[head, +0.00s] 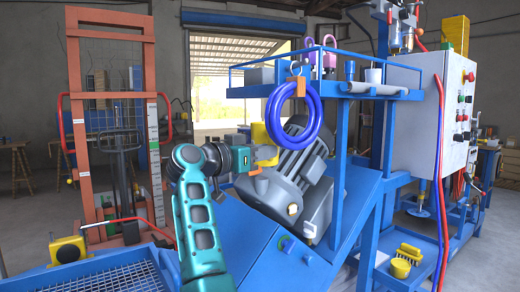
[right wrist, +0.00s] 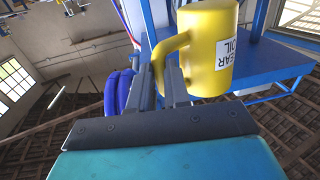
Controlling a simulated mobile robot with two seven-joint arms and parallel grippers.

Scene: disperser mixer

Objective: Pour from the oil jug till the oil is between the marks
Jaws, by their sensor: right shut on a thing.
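In the right wrist view the jug (right wrist: 210,45) shows a white label reading gear oil. My right gripper (right wrist: 165,85) is shut on the jug's handle (right wrist: 168,44); it also shows in the head view (head: 262,158). I cannot tell the jug's tilt for certain. No oil stream shows, and the oil level and its marks cannot be made out. My left gripper is not in view.
A blue-violet ring (head: 292,118) hangs from the blue frame (head: 338,160) close to the jug. A grey control cabinet (head: 418,110) stands at the right. A red-orange lift frame (head: 112,120) stands at the left. A blue mesh tray (head: 110,272) is at lower left.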

